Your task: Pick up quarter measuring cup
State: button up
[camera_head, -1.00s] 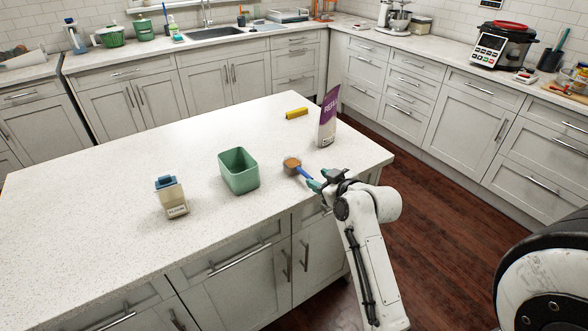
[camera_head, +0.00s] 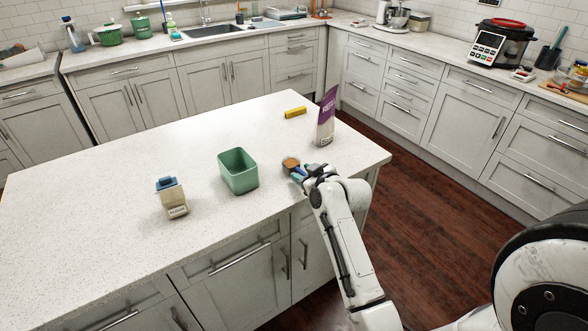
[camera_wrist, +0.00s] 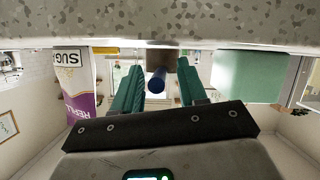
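The measuring cup (camera_head: 291,164) has a brown bowl and a blue handle and lies on the white island counter near its front edge. My gripper (camera_head: 298,178) is low at the handle side of the cup. In the wrist view, which is upside down, the blue handle (camera_wrist: 157,79) points toward me between the two green fingers of my gripper (camera_wrist: 161,72). The fingers are apart, with a gap on each side of the handle. The bowl (camera_wrist: 161,61) is beyond the fingertips. No size mark can be read on the cup.
A green open container (camera_head: 238,171) stands left of the cup. A small labelled box with a blue top (camera_head: 171,197) is farther left. A purple and white sugar bag (camera_head: 327,118) stands behind right, and a yellow object (camera_head: 295,112) lies behind. Counter at left is clear.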

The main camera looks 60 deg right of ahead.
grip_shut()
jog(key=shift+r, duration=0.2)
dwell(0.3)
